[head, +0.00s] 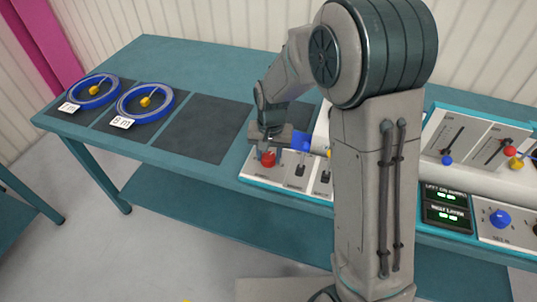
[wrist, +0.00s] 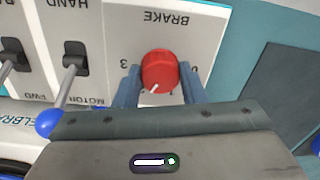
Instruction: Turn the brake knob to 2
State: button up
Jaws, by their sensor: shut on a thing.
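The red brake knob (wrist: 159,70) is between the two fingers of my gripper (wrist: 160,82) in the wrist view, under the upside-down word BRAKE. My gripper is shut on it, one finger on each side. The white pointer on the knob faces the bottom of the picture, slightly left. A 3 shows on the panel left of the knob; other dial numbers are hidden or unclear. In the head view the red knob (head: 268,159) sits at the left end of the control panel (head: 258,179), with my gripper (head: 268,148) right above it.
Two blue cable coils (head: 146,101) lie on dark mats at the left; another mat (head: 205,130) is empty. My arm hides the panel's middle. A blue knob (head: 500,218) is at right.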

aim_at(271, 156)
jog(key=shift+m, duration=0.4)
jog(key=o, duration=1)
jog(key=shift+r, duration=0.1)
notch_tip(271, 156, up, 14)
jog(key=shift+d, duration=0.2)
jog(key=shift+f, duration=0.2)
